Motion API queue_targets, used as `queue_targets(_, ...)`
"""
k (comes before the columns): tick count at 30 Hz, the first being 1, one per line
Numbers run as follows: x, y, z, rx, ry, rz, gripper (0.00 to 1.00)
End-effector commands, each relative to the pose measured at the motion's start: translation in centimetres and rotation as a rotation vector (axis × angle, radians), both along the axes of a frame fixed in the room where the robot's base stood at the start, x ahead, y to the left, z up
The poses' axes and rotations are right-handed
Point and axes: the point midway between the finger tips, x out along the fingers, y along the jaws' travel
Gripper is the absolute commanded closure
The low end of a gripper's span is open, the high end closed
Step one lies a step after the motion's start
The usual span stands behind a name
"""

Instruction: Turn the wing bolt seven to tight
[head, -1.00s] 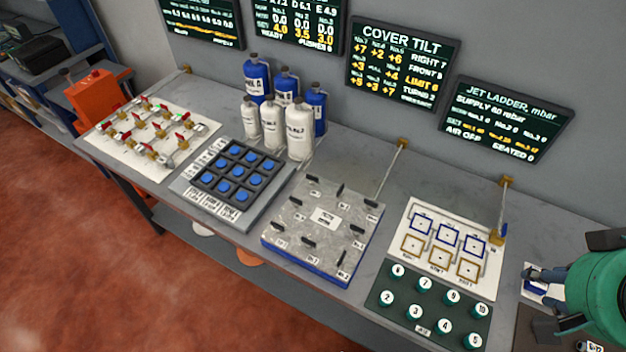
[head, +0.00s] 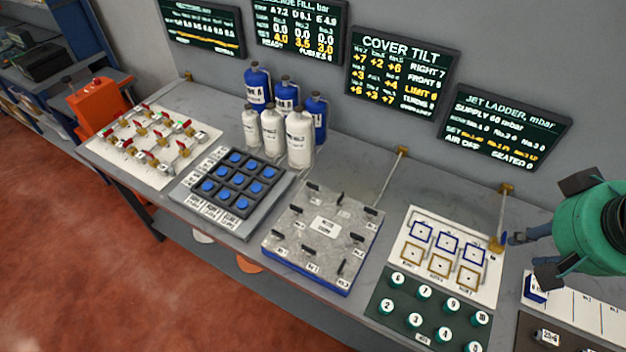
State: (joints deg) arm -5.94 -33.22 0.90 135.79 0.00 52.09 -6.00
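Several black wing bolts, such as one at the near right corner (head: 342,267), stand on a grey metal cover plate (head: 291,237) with a blue base. Their small white number labels are too small to read, so I cannot tell which is wing bolt seven. My gripper (head: 509,238) is at the right edge of the head view, below the green end of my arm. It is well right of the plate, near a brass bracket, and touches no wing bolt. Its finger gap is not clear. A screen headed COVER TILT (head: 401,70) hangs on the wall behind.
Left of the plate are a blue-button pad (head: 238,175), bottles (head: 272,130) and a valve board (head: 150,145). Right are a thin rod (head: 391,176), a white card with squares (head: 415,220) and green numbered knobs (head: 414,319). Bare bench lies between plate and card.

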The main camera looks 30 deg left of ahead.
Motion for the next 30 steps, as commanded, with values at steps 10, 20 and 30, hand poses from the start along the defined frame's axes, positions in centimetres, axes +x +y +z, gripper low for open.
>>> queue_targets(10, 7.1, 6.1, 1.0, -0.057, 0.07, 0.229, 0.68)
queue_targets(20, 13.0, 13.4, 0.0, -0.111, 0.127, 0.448, 0.68)
queue_targets(30, 17.9, 22.2, -2.8, -0.165, 0.182, 0.673, 0.68)
